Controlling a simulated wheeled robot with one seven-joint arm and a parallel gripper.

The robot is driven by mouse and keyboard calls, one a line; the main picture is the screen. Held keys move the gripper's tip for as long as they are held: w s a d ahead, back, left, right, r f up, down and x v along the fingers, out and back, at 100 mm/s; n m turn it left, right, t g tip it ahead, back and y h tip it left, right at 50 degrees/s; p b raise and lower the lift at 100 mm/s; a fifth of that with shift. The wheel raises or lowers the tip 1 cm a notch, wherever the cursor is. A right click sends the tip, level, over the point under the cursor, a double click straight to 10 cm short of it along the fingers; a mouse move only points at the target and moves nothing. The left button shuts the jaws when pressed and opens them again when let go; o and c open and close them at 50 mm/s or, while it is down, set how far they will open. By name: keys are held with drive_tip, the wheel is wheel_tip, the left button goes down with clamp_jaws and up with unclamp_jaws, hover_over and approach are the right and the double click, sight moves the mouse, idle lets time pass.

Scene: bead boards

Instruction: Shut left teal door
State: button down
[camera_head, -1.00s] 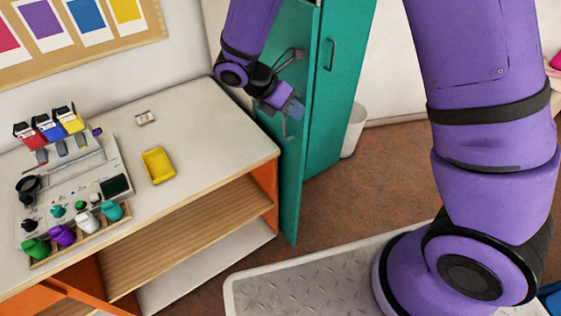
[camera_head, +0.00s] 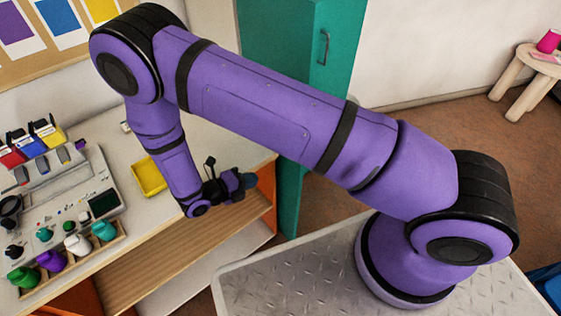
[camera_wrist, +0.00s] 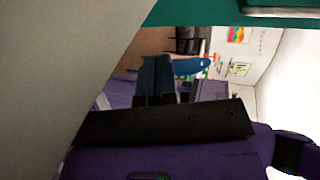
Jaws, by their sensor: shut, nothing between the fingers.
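The teal cabinet (camera_head: 341,60) stands behind my arm, with a grey vertical handle (camera_head: 323,47) on its right front. The left teal door (camera_head: 290,205) shows as a narrow strip beside the desk's right end, standing out from the cabinet. My arm hides most of this door, including its handle. My gripper (camera_head: 250,181) is shut and empty, just left of the door strip, in front of the desk's right edge. I cannot tell whether it touches the door. In the wrist view, the dark blue fingers (camera_wrist: 155,78) are together, with a teal band (camera_wrist: 200,13) across the top.
The desk (camera_head: 120,165) at left holds a yellow tray (camera_head: 149,177), a control panel and several coloured shakers. A wooden shelf (camera_head: 190,243) lies below its top. A small stool (camera_head: 530,75) with a pink cup stands far right. Floor right of the cabinet is clear.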

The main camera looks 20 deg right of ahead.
hover_over(286, 165)
drive_tip(key=s+a, duration=0.3)
drive_tip(key=s, duration=0.2)
wheel_tip(286, 165, down, 3)
drive_tip(key=shift+w+d, duration=0.5)
drive_tip(key=shift+d, duration=0.15)
drive_tip(key=shift+d, duration=0.1)
